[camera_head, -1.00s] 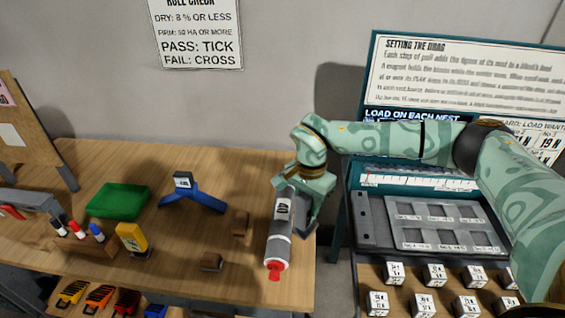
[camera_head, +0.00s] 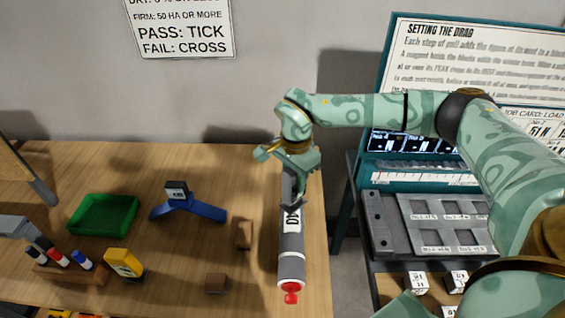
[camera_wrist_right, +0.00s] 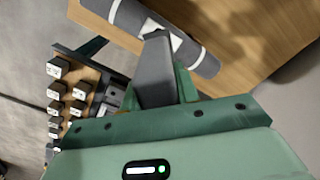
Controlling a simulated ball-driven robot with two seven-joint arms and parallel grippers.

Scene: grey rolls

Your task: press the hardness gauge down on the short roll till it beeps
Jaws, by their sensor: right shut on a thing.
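The grey roll (camera_head: 291,245) lies near the right edge of the wooden bench, with a white label, pale bands and a red near end. It also crosses the top of the right wrist view (camera_wrist_right: 195,55). My right gripper (camera_head: 293,180) is above its far part, shut on a dark grey tapered body, the hardness gauge by its look (camera_wrist_right: 155,75). The gauge points down at the roll and overlaps it near the label; whether they touch I cannot tell. The gauge's face is hidden. My left gripper is out of view.
Left of the roll are two brown blocks (camera_head: 244,235), (camera_head: 216,283). Farther left are a blue stand with a dark display (camera_head: 188,207), a yellow meter (camera_head: 122,263), a green tray (camera_head: 103,215) and pens. A teal station (camera_head: 430,165) stands right, across a gap.

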